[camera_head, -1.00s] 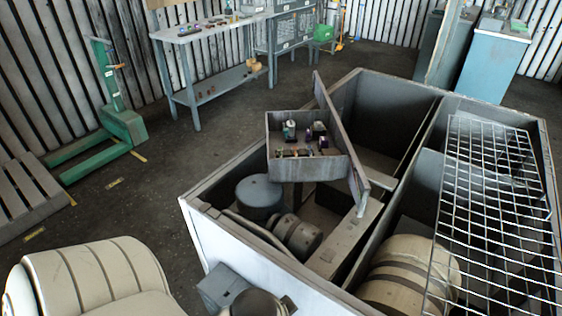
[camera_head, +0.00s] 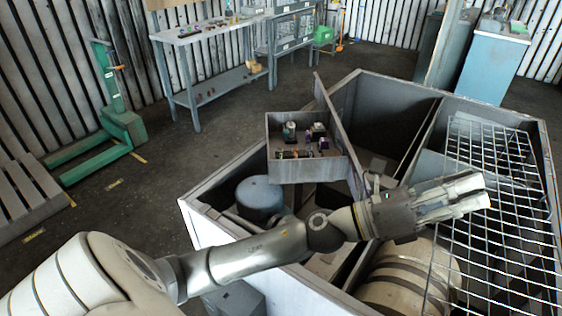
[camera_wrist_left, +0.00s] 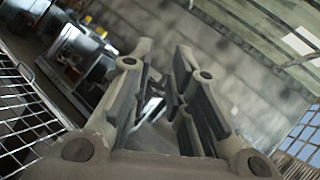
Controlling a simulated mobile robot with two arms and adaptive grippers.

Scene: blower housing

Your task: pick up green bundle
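No green bundle stands out clearly. A small open control box (camera_head: 310,171) at the near housing's centre holds several small parts, including a greenish-topped one (camera_head: 290,130); at this size I cannot tell whether it is a bundle. My left gripper (camera_head: 480,191) is stretched to the right above the housing, near the wire grille and well to the right of the control box. In the left wrist view its two fingers (camera_wrist_left: 164,62) stand apart with nothing held between them. My right gripper is not in view.
The large housing (camera_head: 190,222) has open compartments with a blue cylinder (camera_head: 259,197) and a beige drum (camera_head: 405,283). A wire grille (camera_head: 490,160) covers its right side. A raised panel (camera_head: 338,130) stands beside the control box. A workbench (camera_head: 205,33) stands behind.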

